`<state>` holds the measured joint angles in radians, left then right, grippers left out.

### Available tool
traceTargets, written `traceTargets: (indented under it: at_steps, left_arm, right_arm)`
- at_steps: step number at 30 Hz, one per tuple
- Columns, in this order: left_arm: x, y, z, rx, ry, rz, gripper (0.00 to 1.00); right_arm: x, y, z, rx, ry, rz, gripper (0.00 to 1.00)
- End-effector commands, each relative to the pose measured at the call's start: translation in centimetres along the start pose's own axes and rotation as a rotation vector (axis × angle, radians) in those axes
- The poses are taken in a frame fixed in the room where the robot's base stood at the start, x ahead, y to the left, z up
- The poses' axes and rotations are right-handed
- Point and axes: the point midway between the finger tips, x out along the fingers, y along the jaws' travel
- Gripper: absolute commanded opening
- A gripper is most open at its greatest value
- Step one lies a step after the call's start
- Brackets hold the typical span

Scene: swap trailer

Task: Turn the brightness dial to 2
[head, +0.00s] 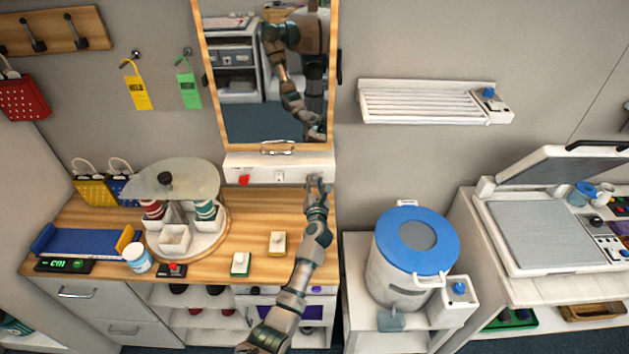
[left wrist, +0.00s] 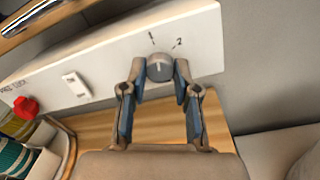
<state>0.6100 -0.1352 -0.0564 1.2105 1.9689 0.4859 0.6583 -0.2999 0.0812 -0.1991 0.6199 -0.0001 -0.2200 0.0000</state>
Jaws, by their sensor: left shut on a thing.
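The brightness dial (left wrist: 159,67) is a round grey knob on the white panel (left wrist: 110,60) under the mirror. Marks "1" and "2" are printed above it, with 2 to the right. A pale pointer line on its face seems to point up, closer to 1 than to 2, but it is small. My left gripper (left wrist: 159,80) is shut on the dial, one finger on each side. In the head view my left gripper (head: 317,187) is at the right end of the panel (head: 262,165) and hides the dial. My right gripper is not seen.
The panel also carries a white switch (left wrist: 75,85) and a red knob (left wrist: 25,106). The mirror (head: 268,80) stands above the panel. The wooden counter (head: 225,265) below holds a round carousel (head: 172,180) and small boxes. A blue-lidded drum (head: 415,240) stands right of my arm.

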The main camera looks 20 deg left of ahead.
Motion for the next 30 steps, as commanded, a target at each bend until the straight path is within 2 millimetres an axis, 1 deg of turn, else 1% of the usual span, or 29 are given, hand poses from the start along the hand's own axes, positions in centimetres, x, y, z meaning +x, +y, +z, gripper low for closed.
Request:
traceTargets:
  at_steps: [1,3,12,21,30]
  left_arm:
    - [-0.1,-0.1,0.3,0.042,0.001,-0.004,0.0]
    - [-0.1,-0.1,0.3,0.106,-0.002,-0.004,0.0]
    - [-0.1,-0.2,0.1,0.391,-0.015,-0.003,0.0]
    - [-0.1,-0.2,-0.1,0.634,-0.026,-0.003,0.0]
    - [-0.1,-0.4,-0.3,0.78,-0.033,-0.003,0.0]
  right_arm:
    - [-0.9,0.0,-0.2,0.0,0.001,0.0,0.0]
    - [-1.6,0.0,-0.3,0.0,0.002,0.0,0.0]
    - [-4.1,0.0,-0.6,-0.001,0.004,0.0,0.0]
    - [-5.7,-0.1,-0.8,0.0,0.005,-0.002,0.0]
    - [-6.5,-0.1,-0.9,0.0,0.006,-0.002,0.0]
